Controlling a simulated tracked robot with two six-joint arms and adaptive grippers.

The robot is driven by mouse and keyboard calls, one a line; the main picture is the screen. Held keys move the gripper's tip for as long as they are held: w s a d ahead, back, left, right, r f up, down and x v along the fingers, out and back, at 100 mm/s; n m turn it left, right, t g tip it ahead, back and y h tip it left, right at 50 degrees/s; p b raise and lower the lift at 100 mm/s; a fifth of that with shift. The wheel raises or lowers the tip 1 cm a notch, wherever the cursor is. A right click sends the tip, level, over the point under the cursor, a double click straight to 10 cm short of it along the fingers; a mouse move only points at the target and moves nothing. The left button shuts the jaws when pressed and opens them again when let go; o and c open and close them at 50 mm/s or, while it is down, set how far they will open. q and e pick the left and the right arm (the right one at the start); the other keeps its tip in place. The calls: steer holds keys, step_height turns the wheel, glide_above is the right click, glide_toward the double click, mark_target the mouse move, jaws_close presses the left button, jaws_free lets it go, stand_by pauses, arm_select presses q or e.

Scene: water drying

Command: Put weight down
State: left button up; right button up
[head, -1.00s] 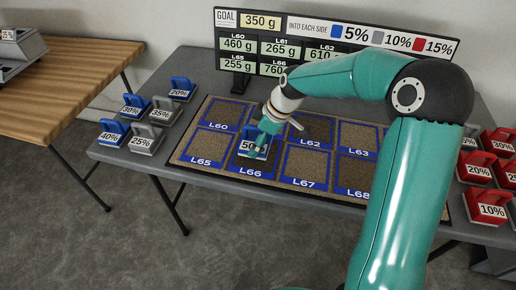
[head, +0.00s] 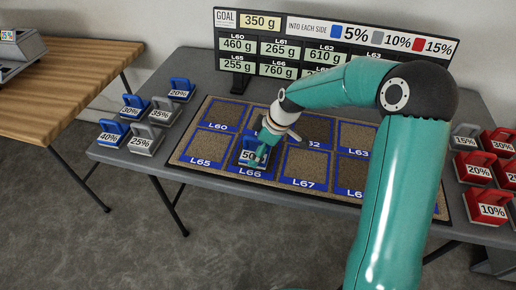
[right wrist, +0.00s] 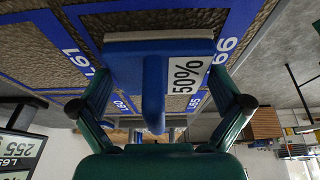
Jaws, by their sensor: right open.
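A blue weight with a white 50% label (head: 248,156) stands on the square marked L66 (head: 250,174) of the weighing board. It fills the middle of the right wrist view (right wrist: 187,75), with its handle toward the camera. My right gripper (head: 264,147) is at the weight, partly hiding it in the head view. In the right wrist view its green fingers (right wrist: 165,105) are spread on either side of the blue handle, with gaps beside it. My left gripper is not in view.
Several blue and grey weights (head: 142,138) stand left of the board, and red and grey ones (head: 487,209) right. The sign (head: 260,20) behind shows a 350 g goal. Neighbouring squares L65 (head: 209,147) and L67 (head: 304,169) are bare. A wooden table (head: 60,85) is at left.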

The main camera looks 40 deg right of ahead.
steer(key=v, duration=1.2)
